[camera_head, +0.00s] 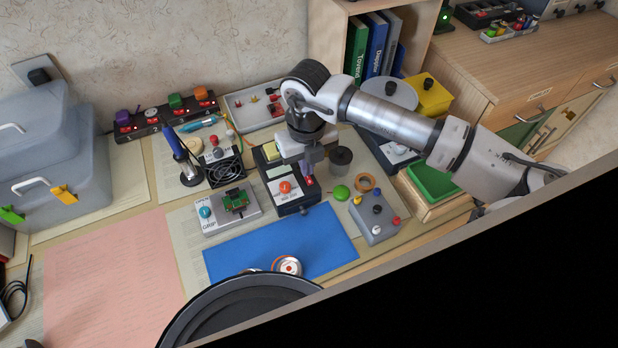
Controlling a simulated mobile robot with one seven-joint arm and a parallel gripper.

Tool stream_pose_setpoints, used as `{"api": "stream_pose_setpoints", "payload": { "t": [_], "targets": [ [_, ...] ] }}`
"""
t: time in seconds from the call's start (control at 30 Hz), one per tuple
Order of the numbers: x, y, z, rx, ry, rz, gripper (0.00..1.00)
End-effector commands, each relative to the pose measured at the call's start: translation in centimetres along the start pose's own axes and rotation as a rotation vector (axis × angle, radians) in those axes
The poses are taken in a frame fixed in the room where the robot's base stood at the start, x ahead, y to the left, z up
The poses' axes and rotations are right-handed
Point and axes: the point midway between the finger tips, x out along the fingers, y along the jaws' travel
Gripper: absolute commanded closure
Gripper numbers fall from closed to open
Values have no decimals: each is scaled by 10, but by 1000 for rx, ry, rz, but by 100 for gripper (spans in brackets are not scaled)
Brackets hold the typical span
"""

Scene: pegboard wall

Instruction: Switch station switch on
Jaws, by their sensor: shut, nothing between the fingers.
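The station (296,208) is a small black box with a light front panel, an orange-red knob (285,187) and a display on the panel. A red switch (309,181) sits at the right of its panel. My gripper (308,174) points down over the station's right side, with its fingers shut and empty. The fingertips are right at the red switch; I cannot tell whether they touch it. The gripper body hides the upper right part of the station. The switch's position is too small to read.
A soldering iron in a stand (183,158) and a black fan (224,170) stand to the left. A grey board holder (231,210) is beside the station. A grey control box (375,218) and a green round piece (341,192) are at right. The blue mat (280,248) in front is mostly clear.

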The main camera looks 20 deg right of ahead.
Motion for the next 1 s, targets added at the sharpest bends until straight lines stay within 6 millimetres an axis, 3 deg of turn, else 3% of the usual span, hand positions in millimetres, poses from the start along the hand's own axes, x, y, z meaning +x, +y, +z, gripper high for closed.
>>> {"api": "stream_pose_setpoints", "payload": {
  "t": [1.0],
  "targets": [
    [14, 0, 0, 0, 0, 0, 100]
  ]
}}
